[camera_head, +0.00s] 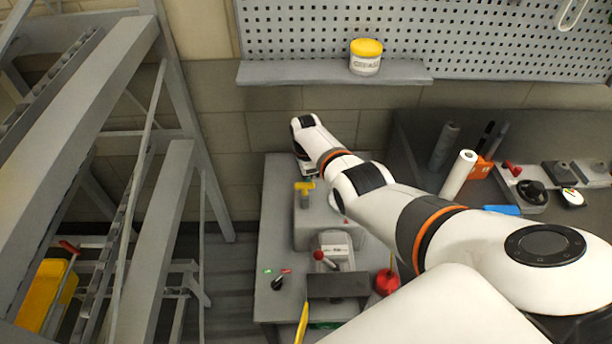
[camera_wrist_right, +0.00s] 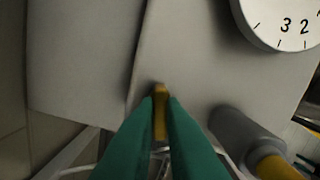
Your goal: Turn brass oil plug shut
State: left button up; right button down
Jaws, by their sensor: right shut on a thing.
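In the right wrist view, the green fingers of my right gripper (camera_wrist_right: 160,112) are shut on a small brass-yellow plug (camera_wrist_right: 160,92) at the grey machine's surface (camera_wrist_right: 185,55). Only a narrow strip of the plug shows between the fingers. How far it is turned cannot be seen. In the head view, my right arm reaches in from the right to the back of the grey machine (camera_head: 315,230). The wrist hides the fingers and the plug there. My left gripper is not in view.
A white dial (camera_wrist_right: 290,22) and a grey cylinder (camera_wrist_right: 240,132) with a yellow top lie close to the fingers. A red-knobbed lever (camera_head: 319,256) stands in front. A grease tub (camera_head: 366,66) sits on the shelf.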

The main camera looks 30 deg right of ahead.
jog(key=shift+m, duration=1.6)
jog(key=shift+r, duration=0.1)
jog(key=c, duration=1.5)
grip_release()
notch_tip(320, 180, up, 6)
jog(key=p, duration=0.2)
jog(key=shift+r+p, duration=0.15)
jog(key=shift+p, duration=0.15)
jog(key=shift+r, duration=0.55)
